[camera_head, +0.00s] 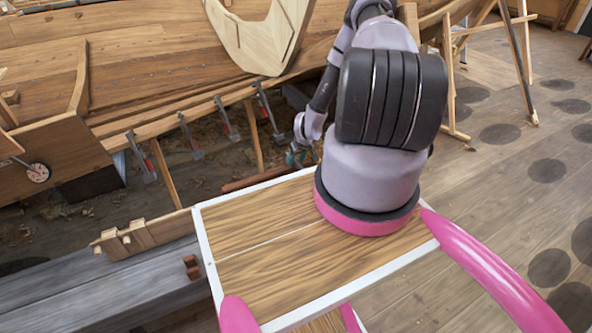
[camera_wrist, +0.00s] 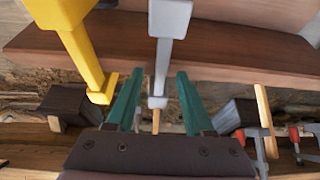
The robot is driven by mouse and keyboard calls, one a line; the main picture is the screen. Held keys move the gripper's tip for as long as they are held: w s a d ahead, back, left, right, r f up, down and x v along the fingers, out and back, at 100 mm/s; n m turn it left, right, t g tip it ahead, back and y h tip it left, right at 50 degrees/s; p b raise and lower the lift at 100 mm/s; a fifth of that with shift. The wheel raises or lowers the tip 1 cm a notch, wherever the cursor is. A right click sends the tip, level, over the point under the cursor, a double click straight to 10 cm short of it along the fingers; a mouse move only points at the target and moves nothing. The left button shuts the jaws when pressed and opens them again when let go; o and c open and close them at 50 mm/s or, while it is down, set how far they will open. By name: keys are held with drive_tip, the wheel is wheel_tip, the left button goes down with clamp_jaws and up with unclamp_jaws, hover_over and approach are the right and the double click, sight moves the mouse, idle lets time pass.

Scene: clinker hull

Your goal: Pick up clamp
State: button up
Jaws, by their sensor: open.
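My gripper (camera_wrist: 158,88) is open, with two green fingers either side of a light grey clamp-like piece (camera_wrist: 170,20). Its narrow bar reaches down between the fingers; contact cannot be told. A yellow clamp-like piece (camera_wrist: 85,50) stands just left of the left finger. In the head view my gripper (camera_head: 295,156) is small and low beside the hull, partly behind my arm. Several grey clamps with red parts hang along the hull's lower plank, such as one at the left (camera_head: 141,160) and one nearest my gripper (camera_head: 267,110). Which clamp is between the fingers is unclear in the head view.
A reddish-brown plank (camera_wrist: 200,55) crosses behind the fingers. Dark blocks (camera_wrist: 70,103) sit on both sides, and red-and-grey clamps (camera_wrist: 296,142) are at the lower right. The wooden hull (camera_head: 180,50) rises behind. Open wooden floor (camera_head: 490,190) lies to the right.

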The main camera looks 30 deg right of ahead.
drive_tip(key=shift+f, duration=0.25)
idle(0.3)
clamp_jaws()
idle(1.4)
